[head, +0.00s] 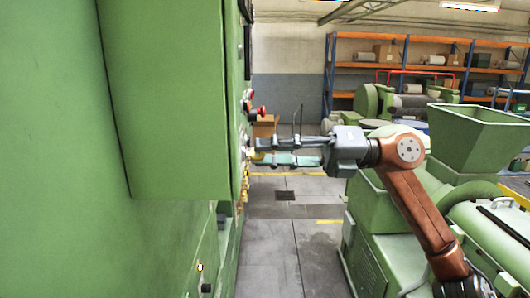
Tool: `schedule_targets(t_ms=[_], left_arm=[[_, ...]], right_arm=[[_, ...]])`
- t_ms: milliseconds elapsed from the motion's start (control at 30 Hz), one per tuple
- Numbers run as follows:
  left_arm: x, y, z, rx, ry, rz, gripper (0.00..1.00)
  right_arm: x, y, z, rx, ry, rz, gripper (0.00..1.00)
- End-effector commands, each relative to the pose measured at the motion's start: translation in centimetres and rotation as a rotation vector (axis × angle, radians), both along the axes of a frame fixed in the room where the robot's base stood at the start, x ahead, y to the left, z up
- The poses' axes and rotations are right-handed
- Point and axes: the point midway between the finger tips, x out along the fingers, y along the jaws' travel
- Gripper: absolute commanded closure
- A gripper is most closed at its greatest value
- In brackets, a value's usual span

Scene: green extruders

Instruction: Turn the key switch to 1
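My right gripper (262,147) reaches in from the right, pointing left at the control panel (241,125) on the side of the green machine. Its fingertips are at or very near the panel face; I cannot tell whether they touch it. The panel is seen almost edge-on, with red knobs or buttons (258,111) standing out above the fingertips. A small yellow part (251,155) shows at the fingertips. I cannot make out the key switch or its position. My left gripper is not in view.
The green machine body (165,100) fills the left side, close by. A green extruder with a hopper (480,135) stands at the right beside my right arm. Shelves (420,42) stand at the back. A strip of grey floor (270,240) is clear between the machines.

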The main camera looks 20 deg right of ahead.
Motion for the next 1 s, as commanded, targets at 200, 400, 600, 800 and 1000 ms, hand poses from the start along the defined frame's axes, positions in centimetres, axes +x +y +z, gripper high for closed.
schedule_targets(t_ms=[200, 400, 600, 800, 1000], left_arm=[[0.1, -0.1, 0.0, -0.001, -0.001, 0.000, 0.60], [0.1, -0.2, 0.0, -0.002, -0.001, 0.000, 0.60], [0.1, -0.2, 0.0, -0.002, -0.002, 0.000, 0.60], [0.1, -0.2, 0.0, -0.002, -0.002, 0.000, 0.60], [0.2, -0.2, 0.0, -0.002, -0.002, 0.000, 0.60]], right_arm=[[-1.0, -4.1, 0.0, 0.000, 0.002, -0.006, 0.77], [-2.1, -7.9, 0.0, 0.001, 0.002, -0.004, 0.77], [-2.8, -10.2, 0.0, 0.001, 0.001, -0.003, 0.77], [-3.1, -10.7, 0.0, 0.002, -0.001, -0.001, 0.77], [-3.1, -10.7, 0.0, 0.001, 0.000, -0.002, 0.77]])
